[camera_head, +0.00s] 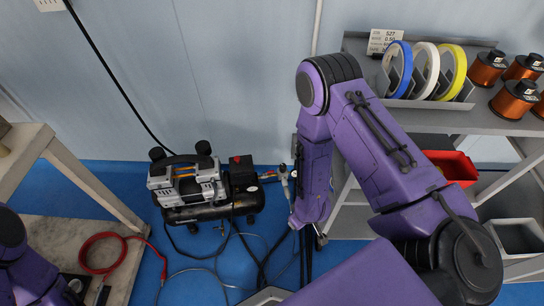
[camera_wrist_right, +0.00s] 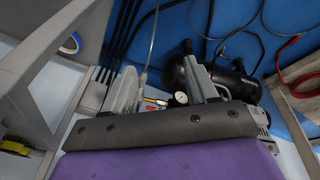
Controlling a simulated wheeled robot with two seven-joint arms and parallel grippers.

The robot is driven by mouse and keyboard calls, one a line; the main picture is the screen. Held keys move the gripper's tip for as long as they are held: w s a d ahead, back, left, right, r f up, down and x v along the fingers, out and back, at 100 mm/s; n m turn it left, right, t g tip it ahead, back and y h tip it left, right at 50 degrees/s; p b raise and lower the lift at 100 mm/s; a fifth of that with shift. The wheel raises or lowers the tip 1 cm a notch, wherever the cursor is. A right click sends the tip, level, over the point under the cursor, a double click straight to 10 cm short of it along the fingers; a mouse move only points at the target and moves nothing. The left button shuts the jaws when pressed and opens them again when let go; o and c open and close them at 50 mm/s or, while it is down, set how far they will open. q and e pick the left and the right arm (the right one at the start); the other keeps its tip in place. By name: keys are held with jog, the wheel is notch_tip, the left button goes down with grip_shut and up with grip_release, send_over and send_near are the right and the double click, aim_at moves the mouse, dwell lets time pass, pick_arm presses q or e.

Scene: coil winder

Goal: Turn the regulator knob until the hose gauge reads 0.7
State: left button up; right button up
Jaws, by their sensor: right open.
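The round white gauge (camera_wrist_right: 180,98) shows between the fingers of my right gripper (camera_wrist_right: 162,82) in the right wrist view; its reading is too small to tell. A brass fitting (camera_wrist_right: 154,102) lies beside it. The gauge and fitting area (camera_head: 284,176) also shows right of the compressor in the head view. I cannot clearly make out the regulator knob. My right gripper is open, its fingers on either side of the gauge in the picture; contact cannot be told. In the head view my right forearm hides much of it. My left gripper is barely visible at the lower left.
The compressor (camera_head: 196,192) stands on the blue floor against the wall, with black cables and hoses before it. A shelf (camera_head: 420,118) with ribbon rolls and copper coils stands right, a red bin (camera_head: 455,167) below. A bench with a red hose (camera_head: 92,262) is left.

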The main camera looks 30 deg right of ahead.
jog(key=w+f+n+y+b, duration=0.1)
jog(key=w+f+n+b, duration=0.3)
jog(key=w+f+n, duration=0.4)
notch_tip(320, 180, up, 10)
jog(key=n+g+b, duration=0.3)
jog(key=n+b, duration=1.2)
jog(key=n, duration=0.4)
send_over(283, 165)
notch_tip(283, 165, down, 10)
jog(key=b, duration=0.3)
jog(key=shift+s, duration=0.1)
pick_arm(q)
notch_tip(283, 165, down, 26)
jog(key=shift+s, duration=0.2)
jog(key=shift+d+f, duration=0.1)
pick_arm(e)
jog(key=shift+c, duration=0.3)
jog(key=c, duration=1)
